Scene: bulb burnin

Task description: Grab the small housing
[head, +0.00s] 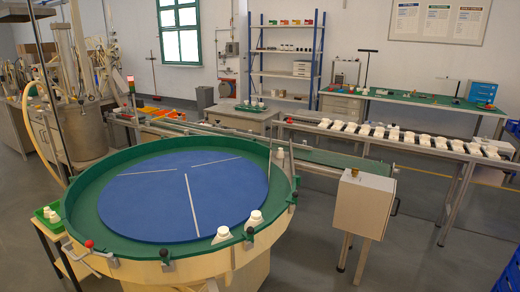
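Neither of my grippers shows in the head view. Small white parts that look like housings sit on the green rim of the round blue turntable (150,205). Two stand near its front right edge: one white housing (256,216) and another white housing (223,233) left of it. A third white part (280,153) is at the right side of the rim. More white parts (50,214) lie in a small green tray (40,211) at the left. They are too small to tell which is the small housing.
A conveyor (340,160) runs from the turntable to the right, with a beige box (362,205) on a stand in front. A roller line (400,135) carries several white parts. Several dark and red knobs stick up from the turntable's rim. Grey floor is free at the right front.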

